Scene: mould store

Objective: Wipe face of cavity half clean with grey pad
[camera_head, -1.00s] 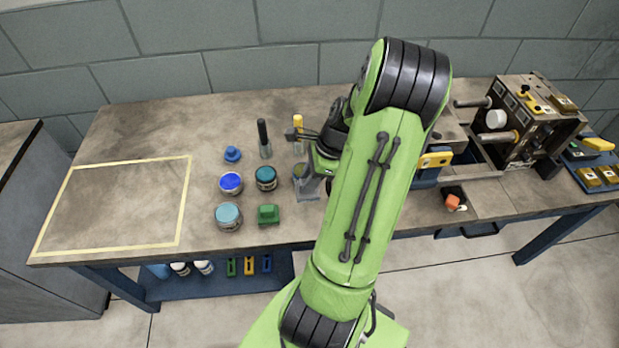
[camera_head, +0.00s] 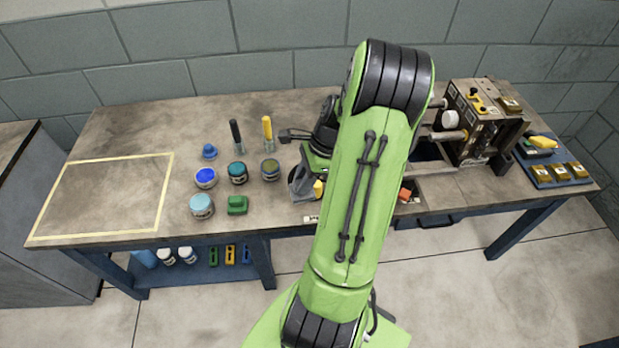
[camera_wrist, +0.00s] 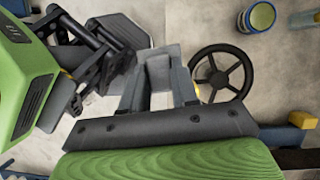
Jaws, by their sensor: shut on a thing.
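My gripper (camera_wrist: 160,85) is shut on a grey block at its fingertips, which looks like the grey pad (camera_wrist: 160,62). In the head view my gripper (camera_head: 301,186) is above the bench, just right of the jars, and my arm hides part of it. A dark mould block (camera_head: 484,125) with guide pillars and a round white piece on its left side stands at the right of the bench. My gripper is well left of it. I cannot tell whether this block is the cavity half; my arm hides the area left of it.
A dark handwheel (camera_wrist: 222,75) is close by in the wrist view. A blue tray (camera_head: 541,175) sits far right. The taped square (camera_head: 166,200) is empty.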

